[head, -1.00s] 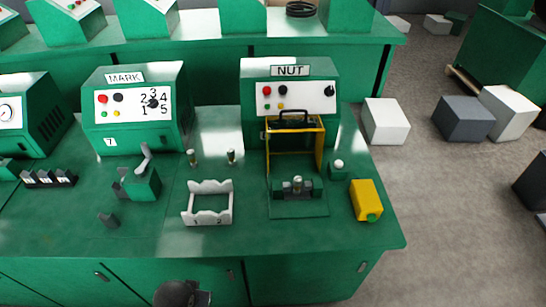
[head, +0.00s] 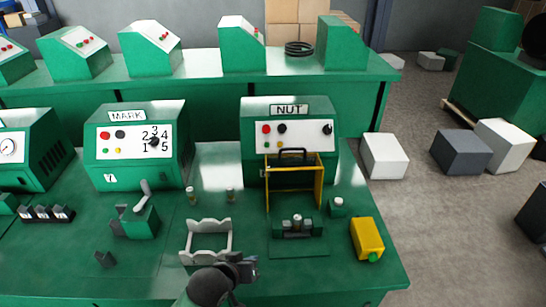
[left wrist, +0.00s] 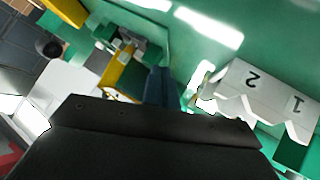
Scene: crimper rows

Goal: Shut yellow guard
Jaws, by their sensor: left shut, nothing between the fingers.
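The yellow guard (head: 320,187) stands upright in front of the NUT machine (head: 289,125), with its dark handle (head: 293,155) at the top. Behind the small fixture (head: 297,226) holding a metal part, it appears raised. Part of the guard also shows in the left wrist view (left wrist: 117,72). My left gripper (head: 247,268) is shut and empty at the bench's front, low and left of the guard, apart from it. In the left wrist view its dark body hides the lower part. My right gripper is not in view.
A pale notched rack (head: 206,258) lies just behind my left gripper. A yellow box with a green button (head: 367,238) sits right of the fixture. A white-topped knob (head: 337,203) stands beside the guard. The MARK machine (head: 140,145) is to the left.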

